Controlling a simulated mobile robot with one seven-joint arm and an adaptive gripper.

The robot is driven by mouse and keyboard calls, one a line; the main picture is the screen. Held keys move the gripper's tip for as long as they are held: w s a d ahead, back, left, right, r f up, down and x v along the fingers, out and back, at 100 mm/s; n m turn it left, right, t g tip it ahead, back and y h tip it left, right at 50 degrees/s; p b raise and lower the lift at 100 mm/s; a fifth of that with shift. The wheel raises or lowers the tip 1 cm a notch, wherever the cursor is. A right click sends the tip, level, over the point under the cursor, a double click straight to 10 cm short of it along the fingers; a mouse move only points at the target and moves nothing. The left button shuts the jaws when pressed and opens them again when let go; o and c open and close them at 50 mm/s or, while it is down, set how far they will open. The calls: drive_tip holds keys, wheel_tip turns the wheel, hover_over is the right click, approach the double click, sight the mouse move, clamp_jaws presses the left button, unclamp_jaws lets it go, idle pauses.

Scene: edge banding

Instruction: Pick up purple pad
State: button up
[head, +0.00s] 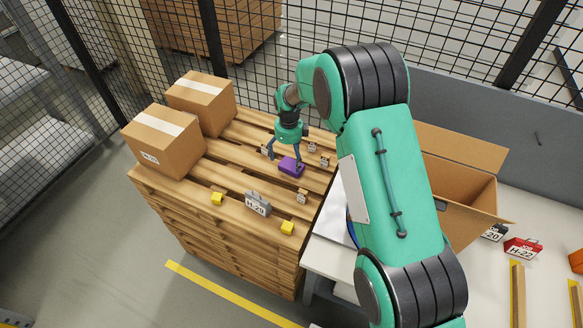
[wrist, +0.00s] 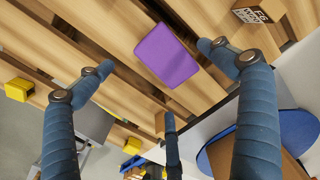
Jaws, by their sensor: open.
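The purple pad (head: 291,166) is a small flat block lying on the slats of the wooden pallet stack (head: 180,190). In the wrist view the purple pad (wrist: 167,55) lies tilted, beyond and between my fingertips. My gripper (head: 284,159) points down over the pad in the head view, with one finger near its right side. I cannot tell how high the tips are above the pad.
Two cardboard boxes (head: 163,140) (head: 201,101) stand at the pallet's left and back. An open carton (head: 460,205) stands on the white table at right.

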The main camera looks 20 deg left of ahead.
sight(290, 167)
drive_tip(key=shift+f, duration=0.5)
drive_tip(key=shift+f, duration=0.15)
drive_tip(key=shift+d+f, duration=0.15)
drive_tip(key=shift+f, duration=2.3)
drive_tip(key=c, duration=1)
